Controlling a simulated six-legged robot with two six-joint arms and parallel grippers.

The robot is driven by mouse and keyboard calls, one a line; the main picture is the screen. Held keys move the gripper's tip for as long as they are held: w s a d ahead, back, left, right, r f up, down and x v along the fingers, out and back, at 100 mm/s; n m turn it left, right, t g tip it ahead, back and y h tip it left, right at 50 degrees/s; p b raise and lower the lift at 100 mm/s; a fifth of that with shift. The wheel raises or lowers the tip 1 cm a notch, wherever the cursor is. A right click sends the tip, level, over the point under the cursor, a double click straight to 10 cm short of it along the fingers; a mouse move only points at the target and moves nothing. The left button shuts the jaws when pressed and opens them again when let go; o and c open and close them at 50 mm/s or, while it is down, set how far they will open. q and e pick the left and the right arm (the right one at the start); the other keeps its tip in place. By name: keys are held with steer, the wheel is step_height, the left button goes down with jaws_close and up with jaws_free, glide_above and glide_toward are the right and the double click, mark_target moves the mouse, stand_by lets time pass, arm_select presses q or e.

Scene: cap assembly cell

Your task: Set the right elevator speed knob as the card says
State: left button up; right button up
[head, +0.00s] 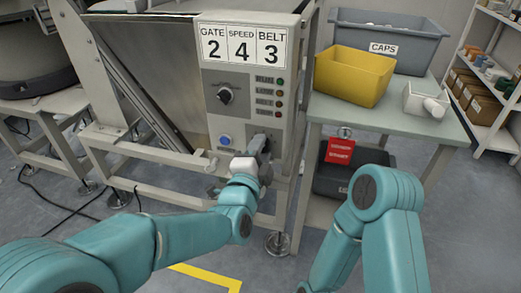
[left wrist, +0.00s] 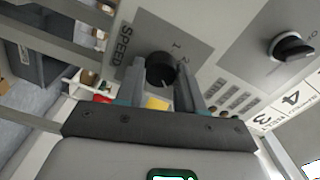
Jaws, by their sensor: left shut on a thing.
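The card (head: 243,46) on top of the control panel reads GATE 2, SPEED 4, BELT 3. My left gripper (head: 259,144) is at the panel's lower right and hides the knob there in the head view. In the left wrist view, my left gripper (left wrist: 160,86) is shut on the black speed knob (left wrist: 161,66), one finger on each side. The word SPEED and a few dial numbers show beside it; its pointer is too dark to read. My right gripper is not in view; only my right arm's links show.
Another black knob (head: 225,96) sits higher on the panel, with a blue button (head: 225,140) below it. Lights line the panel's right side. A table (head: 408,122) at right holds a yellow bin (head: 352,76), a grey CAPS bin (head: 420,50) and a white container.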

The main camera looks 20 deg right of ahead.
arm_select(q)
steer(key=o, duration=1)
steer(key=shift+o, duration=0.2)
steer(key=shift+s, duration=0.1)
steer(key=p+v, duration=0.2)
steer(key=v, duration=1.4)
steer(key=shift+a, duration=0.1)
